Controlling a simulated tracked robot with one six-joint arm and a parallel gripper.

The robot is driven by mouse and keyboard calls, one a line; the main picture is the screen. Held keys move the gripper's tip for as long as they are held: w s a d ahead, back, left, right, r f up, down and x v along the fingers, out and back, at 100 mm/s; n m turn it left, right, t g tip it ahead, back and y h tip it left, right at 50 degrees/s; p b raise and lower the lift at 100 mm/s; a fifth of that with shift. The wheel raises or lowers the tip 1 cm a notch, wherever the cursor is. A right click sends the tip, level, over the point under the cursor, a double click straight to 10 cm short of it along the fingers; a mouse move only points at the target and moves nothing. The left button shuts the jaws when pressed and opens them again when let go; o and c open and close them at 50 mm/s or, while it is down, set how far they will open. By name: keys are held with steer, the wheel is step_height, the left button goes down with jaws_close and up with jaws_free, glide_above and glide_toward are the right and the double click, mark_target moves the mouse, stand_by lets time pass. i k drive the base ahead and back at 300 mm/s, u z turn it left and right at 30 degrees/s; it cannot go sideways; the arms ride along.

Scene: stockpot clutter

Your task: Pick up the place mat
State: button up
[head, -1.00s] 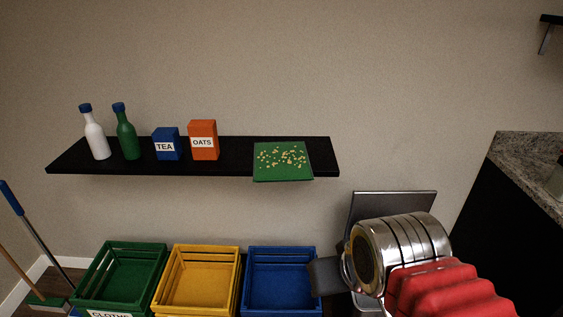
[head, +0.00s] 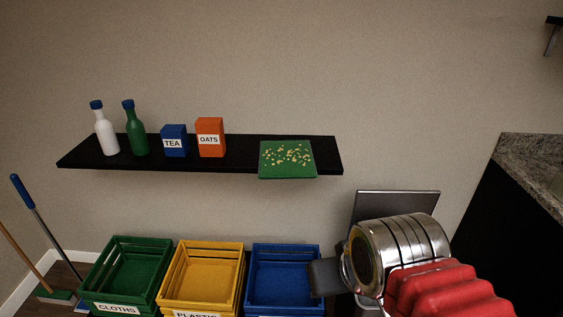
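The place mat (head: 287,158) is green with a scatter of small pale yellow and orange shapes. It lies at the right part of the black wall shelf (head: 237,155), with its front edge sticking out past the shelf's front edge. My gripper (head: 322,278) shows only in part at the lower right, below the mat and in front of the blue crate's right side. A dark finger-like part points left; my own silver and red arm hides the rest. I cannot see whether it is open or shut. The mat lies apart from it.
On the shelf's left stand a white bottle (head: 106,135), a green bottle (head: 135,132), a blue TEA box (head: 174,142) and an orange OATS box (head: 211,138). Green (head: 100,270), yellow (head: 172,270) and blue (head: 254,270) crates stand below. A granite counter (head: 535,160) is at right.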

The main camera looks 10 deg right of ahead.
mark_target(286, 160)
steer(key=u, duration=0.25)
steer(key=k, duration=0.7)
steer(key=u, duration=0.55)
steer(key=k, duration=0.6)
steer(key=u, duration=0.7)
steer(key=i, duration=1.9)
steer(key=z, duration=0.85)
steer(key=i, duration=0.75)
steer(key=z, duration=0.45)
